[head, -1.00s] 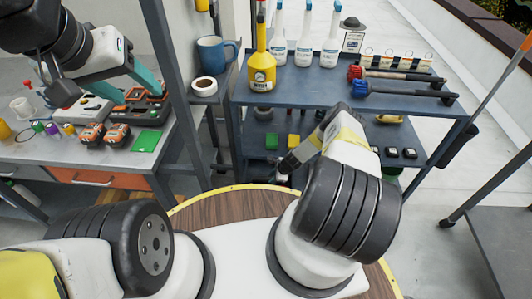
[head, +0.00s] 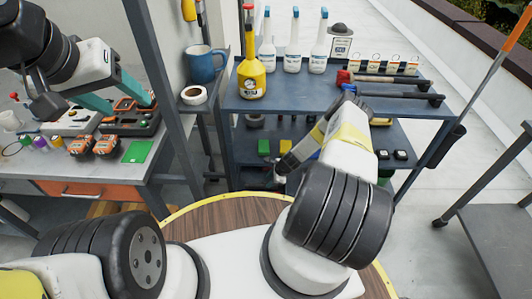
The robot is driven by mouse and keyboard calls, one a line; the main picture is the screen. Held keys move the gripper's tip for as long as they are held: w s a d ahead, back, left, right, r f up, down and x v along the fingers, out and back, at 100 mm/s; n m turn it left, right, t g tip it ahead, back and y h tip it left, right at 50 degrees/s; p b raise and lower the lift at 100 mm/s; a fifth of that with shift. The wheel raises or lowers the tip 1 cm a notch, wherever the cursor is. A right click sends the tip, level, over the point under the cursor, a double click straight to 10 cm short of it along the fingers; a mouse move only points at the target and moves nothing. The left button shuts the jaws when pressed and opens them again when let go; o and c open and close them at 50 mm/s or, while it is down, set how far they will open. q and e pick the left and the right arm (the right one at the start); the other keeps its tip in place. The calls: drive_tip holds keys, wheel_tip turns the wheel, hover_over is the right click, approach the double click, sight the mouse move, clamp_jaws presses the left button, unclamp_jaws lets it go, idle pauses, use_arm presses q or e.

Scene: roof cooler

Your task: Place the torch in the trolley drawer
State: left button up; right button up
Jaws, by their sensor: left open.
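I cannot pick out the torch for sure in the head view. An orange-fronted drawer (head: 87,190) with a bar handle is shut under the grey bench at the left; I cannot tell whether it is the trolley drawer. My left gripper (head: 130,107) has teal fingers spread apart, over or beside the grey tool case (head: 130,122) on that bench, and I see nothing held between them. My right gripper (head: 283,172) is mostly hidden behind its own forearm, in front of the blue-grey shelf unit, and its jaws do not show clearly.
The blue-grey shelf unit (head: 290,101) holds a yellow bottle (head: 251,75), white spray bottles and long-handled tools (head: 395,93). A mug (head: 203,65) and tape roll (head: 193,95) stand beside a grey post (head: 165,80). Orange-black blocks (head: 108,143) lie on the bench. A grey table (head: 495,240) stands right.

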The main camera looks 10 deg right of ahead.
wheel_tip(320, 180, up, 46)
drive_tip(key=n+h, duration=0.1)
drive_tip(key=n, duration=1)
drive_tip(key=s+a+r+n+t+h, duration=0.1)
drive_tip(key=s+a+r+n, duration=0.15)
drive_tip(key=s+r, duration=0.55)
drive_tip(key=s+a+r+n, duration=0.25)
drive_tip(key=s+r, duration=0.25)
drive_tip(key=r, duration=0.6)
drive_tip(key=s+r+n, duration=0.2)
drive_tip(key=s, duration=0.5)
drive_tip(key=s+a+r+n+t, duration=0.1)
drive_tip(key=s+r+n, duration=0.2)
drive_tip(key=s, duration=0.5)
drive_tip(key=shift+s+a+r, duration=0.3)
